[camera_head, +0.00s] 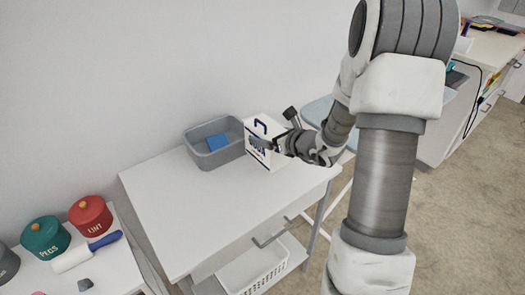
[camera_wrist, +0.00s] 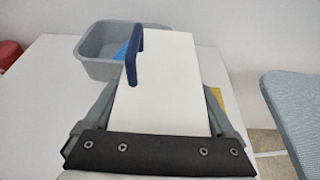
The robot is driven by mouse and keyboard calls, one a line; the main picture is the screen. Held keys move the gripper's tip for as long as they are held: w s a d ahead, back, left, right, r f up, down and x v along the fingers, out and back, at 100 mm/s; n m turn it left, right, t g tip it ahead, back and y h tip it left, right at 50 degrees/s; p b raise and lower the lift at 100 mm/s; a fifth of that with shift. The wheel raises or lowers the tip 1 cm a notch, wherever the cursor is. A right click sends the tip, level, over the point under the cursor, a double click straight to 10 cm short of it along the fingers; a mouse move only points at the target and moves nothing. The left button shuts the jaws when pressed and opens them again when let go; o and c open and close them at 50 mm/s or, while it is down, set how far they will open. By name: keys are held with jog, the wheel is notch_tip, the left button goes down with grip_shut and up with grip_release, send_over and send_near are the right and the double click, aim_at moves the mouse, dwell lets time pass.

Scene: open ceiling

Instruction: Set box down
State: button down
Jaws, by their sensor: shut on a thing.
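The box (camera_head: 256,146) is white with dark blue lettering and a blue handle on top. It is at the back right of the white table (camera_head: 215,220), right beside a grey bin (camera_head: 217,161). My gripper (camera_head: 272,147) is shut on the box from its right side. In the wrist view the box (camera_wrist: 160,95) fills the space between the two grey fingers, its blue handle (camera_wrist: 133,55) toward the bin. The box looks upright. Its underside is hidden, so I cannot tell whether it touches the table.
The grey bin holds a blue item (camera_head: 217,142). The table's front and left are bare. A white basket (camera_head: 254,272) sits below. A pale blue padded surface (camera_wrist: 295,110) is at right.

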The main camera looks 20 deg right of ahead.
jog(key=shift+w+a+f, duration=0.2)
jog(key=shift+a, duration=0.3)
jog(key=shift+f+b, duration=0.5)
jog(key=shift+f, duration=1.5)
jog(key=shift+f, duration=0.15)
jog(key=shift+c, duration=0.5)
grip_release()
jog(key=shift+f, duration=0.15)
jog(key=shift+o, duration=0.5)
